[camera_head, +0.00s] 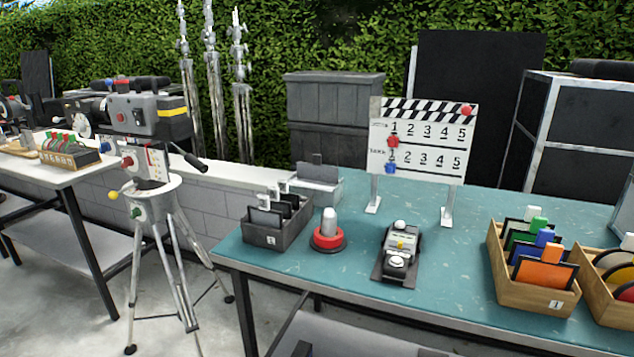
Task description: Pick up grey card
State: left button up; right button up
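No card is plainly marked as the grey card. A dark grey bin (273,240) at the left end of the teal table holds several dark grey or black cards (266,217) with pale tabs, standing upright in slots. Behind it, a light grey holder (316,189) has a thin grey upright piece (317,166) at its back; I cannot tell if this is a card. Neither of my grippers is in view.
The teal table (350,215) also bears a red-based knob (328,234), a small device (398,253), a clapperboard (423,140) on posts and wooden crates (541,293) of coloured cards. A camera on a tripod (148,193) stands left. Bare tabletop lies between the device and crates.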

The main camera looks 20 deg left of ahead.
aim_at(316, 172)
jog(key=i+j+z, duration=0.2)
jog(key=j, duration=0.15)
jog(key=i+j+z, duration=0.2)
jog(key=j, duration=0.2)
jog(key=i+j+z, duration=0.2)
jog(key=j, duration=0.2)
jog(key=j+z, duration=0.15)
jog(key=j, duration=0.3)
jog(key=i+j+z, duration=0.2)
jog(key=j, duration=0.25)
jog(key=k, duration=0.05)
